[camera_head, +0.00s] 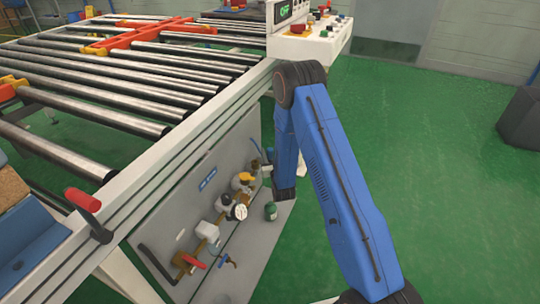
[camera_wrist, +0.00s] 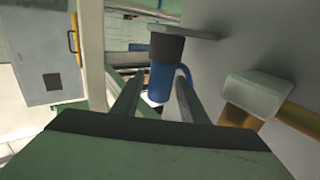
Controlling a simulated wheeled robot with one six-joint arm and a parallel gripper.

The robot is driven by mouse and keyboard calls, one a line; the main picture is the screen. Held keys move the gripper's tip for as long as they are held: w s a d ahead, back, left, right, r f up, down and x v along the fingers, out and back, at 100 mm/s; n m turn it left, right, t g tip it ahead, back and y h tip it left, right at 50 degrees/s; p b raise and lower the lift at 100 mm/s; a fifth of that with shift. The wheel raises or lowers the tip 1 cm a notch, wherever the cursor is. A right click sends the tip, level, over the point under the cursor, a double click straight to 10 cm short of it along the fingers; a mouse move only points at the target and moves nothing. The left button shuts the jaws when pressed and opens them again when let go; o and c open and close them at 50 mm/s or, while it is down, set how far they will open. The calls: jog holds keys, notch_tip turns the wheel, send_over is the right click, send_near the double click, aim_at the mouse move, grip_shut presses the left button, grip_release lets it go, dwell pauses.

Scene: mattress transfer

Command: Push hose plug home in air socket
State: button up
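In the wrist view, the two fingers of my gripper (camera_wrist: 160,85) reach up on either side of a blue cylinder (camera_wrist: 160,84), which looks like the hose plug. Thin gaps seem to show beside it, and I cannot tell whether the fingers touch it. A dark round collar (camera_wrist: 166,48), probably the air socket, sits in line above the cylinder under a grey plate. I cannot tell how deep the plug sits. A blue hose (camera_wrist: 184,75) curves behind it. In the head view, my blue arm hides the gripper and most of this spot.
The head view shows a grey panel (camera_head: 182,224) with a gauge (camera_head: 240,211), a red-handled valve (camera_head: 193,262) and brass fittings. The roller conveyor (camera_head: 120,88) stands above it. In the wrist view, a pale block on a brass pipe (camera_wrist: 258,95) is close at the right. Open green floor lies to the right.

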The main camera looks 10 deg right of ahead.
grip_shut()
